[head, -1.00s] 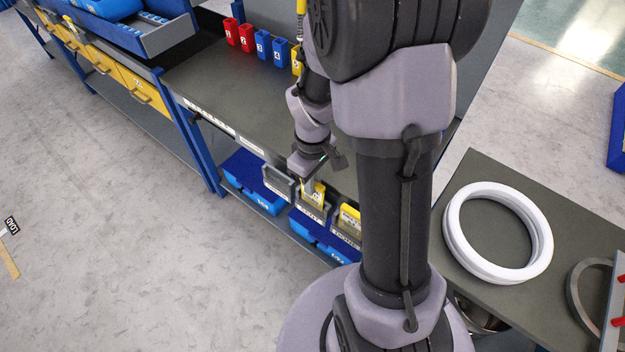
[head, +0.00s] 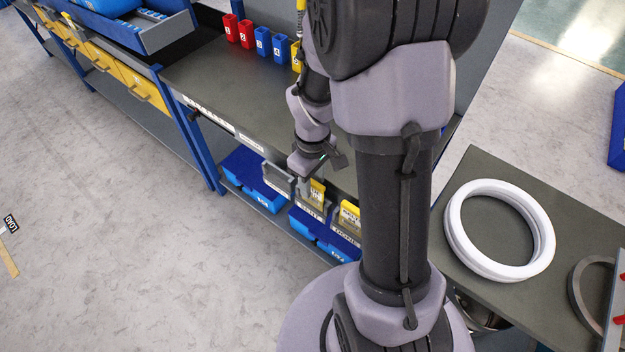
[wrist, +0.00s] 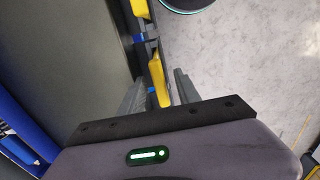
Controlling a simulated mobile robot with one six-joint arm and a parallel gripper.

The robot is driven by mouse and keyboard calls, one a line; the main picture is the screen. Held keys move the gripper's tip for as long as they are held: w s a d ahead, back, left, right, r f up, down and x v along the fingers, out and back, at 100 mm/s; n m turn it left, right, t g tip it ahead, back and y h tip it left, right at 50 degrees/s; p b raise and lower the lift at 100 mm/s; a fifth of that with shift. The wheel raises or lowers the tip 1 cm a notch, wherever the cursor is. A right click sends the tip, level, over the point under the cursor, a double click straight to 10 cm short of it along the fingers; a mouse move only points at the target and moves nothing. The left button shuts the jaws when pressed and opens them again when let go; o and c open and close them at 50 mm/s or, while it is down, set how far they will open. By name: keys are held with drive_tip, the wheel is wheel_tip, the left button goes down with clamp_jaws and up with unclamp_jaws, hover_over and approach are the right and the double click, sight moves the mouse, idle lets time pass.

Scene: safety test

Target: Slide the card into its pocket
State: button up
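Three grey pockets hang in a row at the bench's front edge. The yellow card (head: 317,190) stands in the middle pocket (head: 311,211), its upper part showing above the front. My gripper (head: 311,184) is just over this pocket, pointing down. In the wrist view, its two grey fingers (wrist: 160,92) stand apart, one on each side of the card (wrist: 157,80), and look open. Whether a finger still touches the card is hard to see. The card's lower part is hidden in the pocket.
Another yellow card (head: 349,213) stands in the right pocket (head: 346,233); the left pocket (head: 277,181) looks empty. Blue bins (head: 255,181) sit on the shelf below. Red and blue numbered holders (head: 247,34) stand at the bench's back. White rings (head: 499,231) lie on the right table.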

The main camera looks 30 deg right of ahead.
wheel_tip(320, 180, up, 24)
drive_tip(key=p, duration=1.5)
drive_tip(key=shift+r, duration=0.25)
drive_tip(key=s+a+r+m+t+y+b, duration=0.2)
drive_tip(key=s+a+r+m+t+b, duration=0.2)
drive_tip(key=s+a+r+m, duration=0.4)
drive_tip(key=s+a+t, duration=0.1)
drive_tip(key=s+a, duration=0.2)
drive_tip(key=a, duration=0.3)
drive_tip(key=shift+s+a+t+b, duration=0.15)
drive_tip(key=shift+a+t+b, duration=0.15)
drive_tip(key=shift+t, duration=0.1)
drive_tip(key=shift+r, duration=0.1)
